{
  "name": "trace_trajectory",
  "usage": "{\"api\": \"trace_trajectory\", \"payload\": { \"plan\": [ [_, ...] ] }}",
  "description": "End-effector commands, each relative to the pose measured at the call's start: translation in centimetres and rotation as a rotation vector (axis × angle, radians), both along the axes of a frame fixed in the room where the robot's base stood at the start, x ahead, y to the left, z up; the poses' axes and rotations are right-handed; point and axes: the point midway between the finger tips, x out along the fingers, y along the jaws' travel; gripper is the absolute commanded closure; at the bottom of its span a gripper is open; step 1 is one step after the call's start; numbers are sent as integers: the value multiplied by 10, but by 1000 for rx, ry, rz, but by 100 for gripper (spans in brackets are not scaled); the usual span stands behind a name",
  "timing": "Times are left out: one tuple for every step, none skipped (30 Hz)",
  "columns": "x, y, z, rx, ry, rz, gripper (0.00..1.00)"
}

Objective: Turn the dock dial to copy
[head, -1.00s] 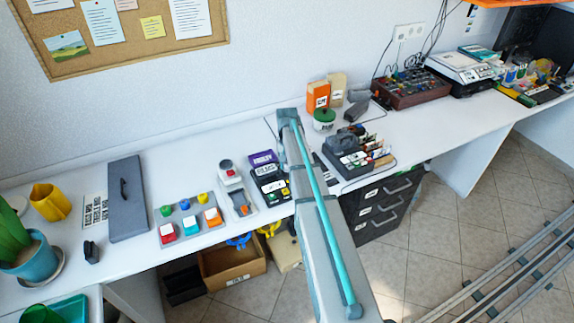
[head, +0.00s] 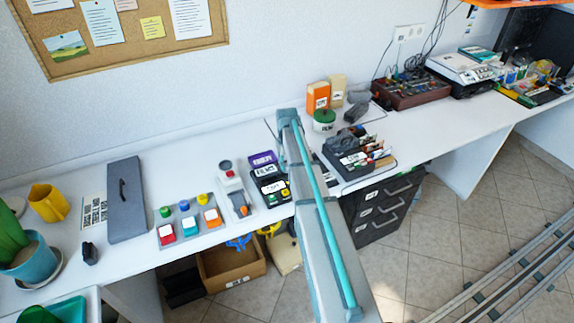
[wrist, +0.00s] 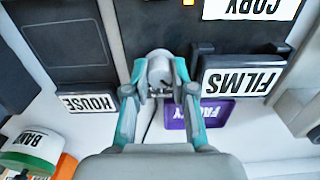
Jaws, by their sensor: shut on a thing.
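In the wrist view my gripper (wrist: 160,92) is shut on a small grey dial knob (wrist: 159,68) on a dark dock panel (wrist: 150,25). Its two teal-sided fingers lie on either side of the knob. A white COPY label (wrist: 252,8) is at the top right, upside down in this view. I cannot make out where the dial points. In the head view my arm covers the gripper and the dial. The COPY label (head: 273,188) shows there just left of the arm.
Beside the gripper are a FILMS label (wrist: 242,82) and a purple case (wrist: 200,118). On the other side is a dark organizer with a HOUSE label (wrist: 87,103). A jar (wrist: 30,145) stands near the lower left. The desk's middle left holds a button box (head: 188,222).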

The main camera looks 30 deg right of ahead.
Motion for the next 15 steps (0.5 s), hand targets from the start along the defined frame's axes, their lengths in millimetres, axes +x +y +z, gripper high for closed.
{"api": "trace_trajectory", "payload": {
  "plan": [
    [1,0,1,-1,-2,2,100],
    [1,0,1,-1,-2,2,100],
    [1,0,1,-1,-2,2,100],
    [1,0,1,-1,-2,2,100],
    [1,0,1,-1,-2,2,100],
    [1,0,1,-1,-2,2,100],
    [1,0,1,-1,-2,1,100],
    [1,0,1,-1,-2,1,100],
    [1,0,1,-1,-2,1,100],
    [1,0,1,-1,-2,1,100],
    [1,0,1,-1,-2,1,70],
    [1,0,1,-1,-2,1,63],
    [1,0,1,-1,-2,1,58],
    [1,0,1,-1,-2,1,53],
    [1,0,1,-1,-2,0,50]
  ]
}}
